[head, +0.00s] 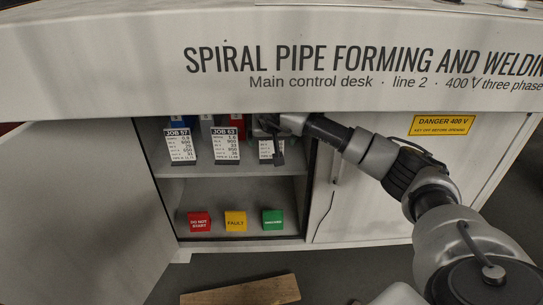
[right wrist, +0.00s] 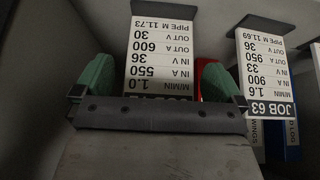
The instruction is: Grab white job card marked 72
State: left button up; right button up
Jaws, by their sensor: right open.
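A white job card (right wrist: 163,48) appears upside down in the right wrist view, between the green finger pads of my right gripper (right wrist: 158,88). It reads 1.0 M/MIN and 550 IN A; its dark heading is mostly hidden behind the gripper's dark bar, so its number cannot be read. In the head view, this card (head: 266,149) is the rightmost on the upper shelf, partly covered by my right gripper (head: 270,128). The gripper is open, with a pad on either side of the card and gaps visible. My left gripper is not in view.
Red (head: 199,222), yellow (head: 235,221) and green (head: 273,220) blocks sit on the lower shelf. The cabinet door (head: 85,210) stands open at left.

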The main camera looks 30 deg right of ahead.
jog(key=c, duration=1.2)
jog(key=shift+r, duration=0.15)
